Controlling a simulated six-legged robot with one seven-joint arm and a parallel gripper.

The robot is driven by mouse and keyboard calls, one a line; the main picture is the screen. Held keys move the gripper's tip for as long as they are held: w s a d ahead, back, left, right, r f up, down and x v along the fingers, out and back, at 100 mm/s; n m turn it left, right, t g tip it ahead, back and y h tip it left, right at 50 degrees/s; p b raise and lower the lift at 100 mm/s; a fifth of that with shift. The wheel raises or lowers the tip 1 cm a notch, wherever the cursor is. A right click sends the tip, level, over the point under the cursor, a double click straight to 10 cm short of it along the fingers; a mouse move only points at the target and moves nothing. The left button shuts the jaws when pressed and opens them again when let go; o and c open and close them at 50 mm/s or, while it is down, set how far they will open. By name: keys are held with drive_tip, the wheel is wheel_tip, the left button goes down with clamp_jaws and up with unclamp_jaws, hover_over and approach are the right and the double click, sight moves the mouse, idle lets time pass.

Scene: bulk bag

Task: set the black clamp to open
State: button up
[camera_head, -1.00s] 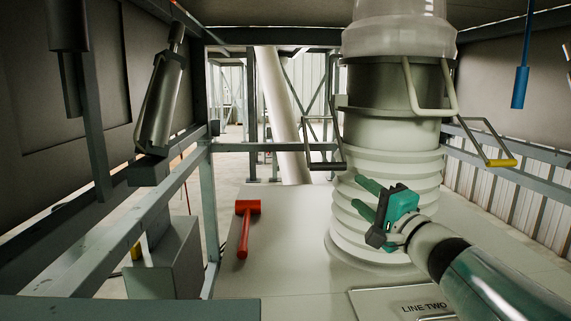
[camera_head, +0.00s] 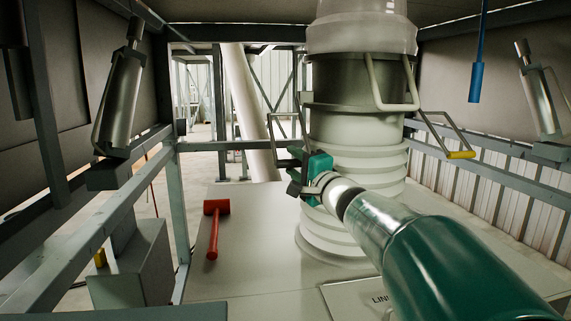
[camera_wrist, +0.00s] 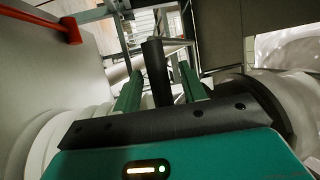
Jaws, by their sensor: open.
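The black clamp (camera_head: 271,132) is a thin lever frame on the left side of the metal collar (camera_head: 345,75). Its lower end is partly hidden behind my gripper in the head view. In the wrist view its black grip (camera_wrist: 155,72) stands between my two green fingers. My gripper (camera_wrist: 160,72) is open around the grip, with a gap on each side. In the head view my gripper (camera_head: 293,165) is at the left of the white ribbed spout, its fingers mostly hidden. Contact with the grip cannot be told.
A clamp lever with a yellow grip (camera_head: 461,155) sticks out at the right of the collar. A pale bail (camera_head: 373,90) hangs in front. A red mallet (camera_head: 214,225) lies on the pale deck (camera_head: 258,262). Grey rails (camera_head: 60,235) run along the left.

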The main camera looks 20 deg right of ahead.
drive_tip(key=shift+w, duration=0.15)
clamp_jaws()
drive_tip(key=shift+r, duration=0.15)
